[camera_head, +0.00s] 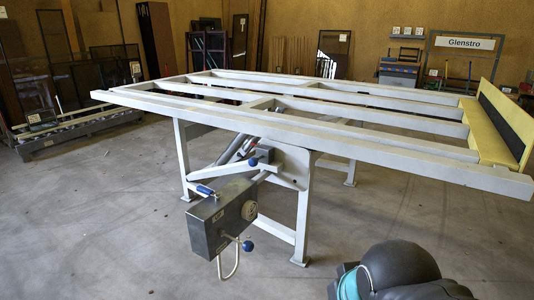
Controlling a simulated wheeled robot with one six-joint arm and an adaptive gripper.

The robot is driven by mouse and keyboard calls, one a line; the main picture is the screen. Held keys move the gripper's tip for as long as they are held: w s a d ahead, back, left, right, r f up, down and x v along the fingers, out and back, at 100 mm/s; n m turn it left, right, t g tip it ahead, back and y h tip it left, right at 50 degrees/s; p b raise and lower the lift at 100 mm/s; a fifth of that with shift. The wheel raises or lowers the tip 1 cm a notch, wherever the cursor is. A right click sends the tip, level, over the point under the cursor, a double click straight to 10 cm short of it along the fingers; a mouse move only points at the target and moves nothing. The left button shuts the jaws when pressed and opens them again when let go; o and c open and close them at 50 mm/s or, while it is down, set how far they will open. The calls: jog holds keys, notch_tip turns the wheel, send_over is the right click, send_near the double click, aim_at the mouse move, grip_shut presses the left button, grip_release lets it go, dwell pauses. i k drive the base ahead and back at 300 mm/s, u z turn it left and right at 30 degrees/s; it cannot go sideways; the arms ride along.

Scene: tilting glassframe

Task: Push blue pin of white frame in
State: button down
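The white frame (400,157) is a tilting table of pale beams on legs, filling the middle of the view. A grey metal box (222,217) hangs at its near side, below the top. A small blue pin-like piece (205,190) sticks out at the box's upper left; how far in it sits cannot be told. One blue ball knob (253,161) ends a lever under the near beam. Another blue ball knob (248,246) is on a lever at the box's lower front. My gripper does not show.
A dark rounded shape with a teal part at the bottom right seems to be my arm. The concrete floor (110,235) is clear at the front left. A low rack (80,130) stands at the back left. A yellow padded ledge (487,133) closes the frame's right end.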

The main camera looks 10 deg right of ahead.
aim_at(253, 162)
jog(key=z, duration=0.05)
jog(key=k, duration=0.5)
jog(key=z, duration=0.75)
jog(key=i, duration=0.8)
jog(key=u, duration=0.8)
